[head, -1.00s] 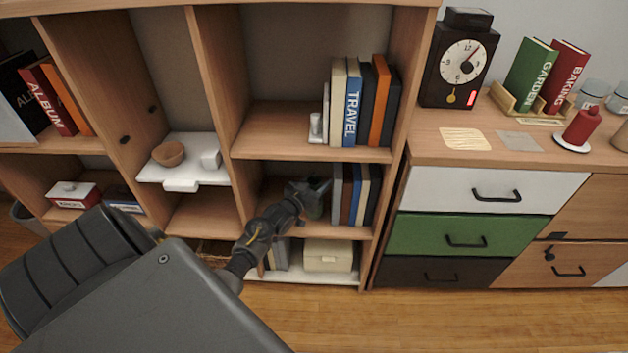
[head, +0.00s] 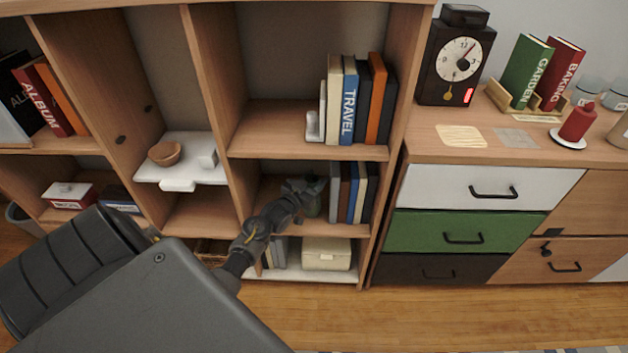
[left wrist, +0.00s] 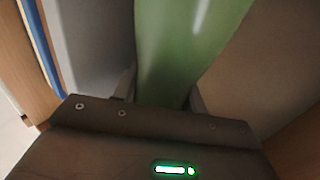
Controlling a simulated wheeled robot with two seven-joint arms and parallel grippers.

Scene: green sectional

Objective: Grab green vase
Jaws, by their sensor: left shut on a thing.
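The green vase (left wrist: 180,50) fills the middle of the left wrist view, between the two fingers of my left gripper (left wrist: 165,95). My left gripper is shut on it. In the head view, my left gripper (head: 308,190) reaches into the middle shelf compartment of the bookcase, left of a row of books. Only a small dark green part of the vase (head: 312,206) shows there; the gripper hides most of it. I cannot tell whether the vase touches the shelf. My right gripper is not in view.
Several books (head: 352,192) stand close to the right of the gripper. The compartment's wooden shelf board (head: 345,229) lies below, and another shelf with books (head: 348,100) is above. A cream box (head: 327,254) sits on the bottom shelf. A drawer cabinet (head: 480,190) stands to the right.

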